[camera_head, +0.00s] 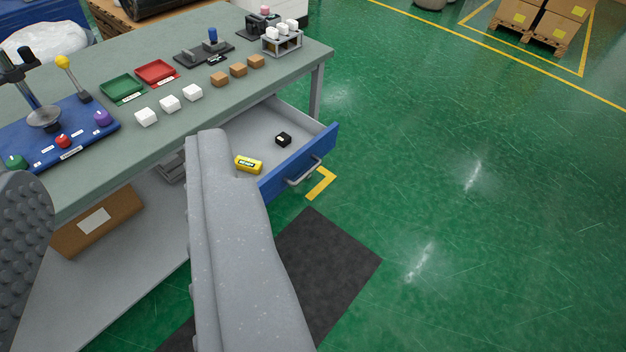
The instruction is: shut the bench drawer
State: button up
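The bench drawer (315,146) is pulled out from under the right part of the workbench (88,184). It has a blue front with a grey bar handle (304,173). Inside lie a yellow labelled block (249,165) and a small black block (283,139). My gripper (115,160) is open, with its two grey fingers wide apart in the foreground and nothing between them. The right finger overlaps the drawer's near left part in the picture and hides it. I cannot tell whether it touches the drawer.
The benchtop holds green (122,88) and red (156,72) trays, white cubes (170,104), brown blocks (238,70) and a blue control panel (62,137). A cardboard box (97,221) sits on the lower shelf. Green floor right of the drawer is clear; a dark mat (325,262) lies nearby.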

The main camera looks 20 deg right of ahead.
aim_at(252, 134)
jog(key=z, duration=0.45)
jog(key=i, duration=1)
jog(key=z, duration=0.05)
jog(key=k, duration=0.6)
jog(key=u, duration=0.3)
jog(key=i, duration=1.7)
jog(key=z, duration=0.55)
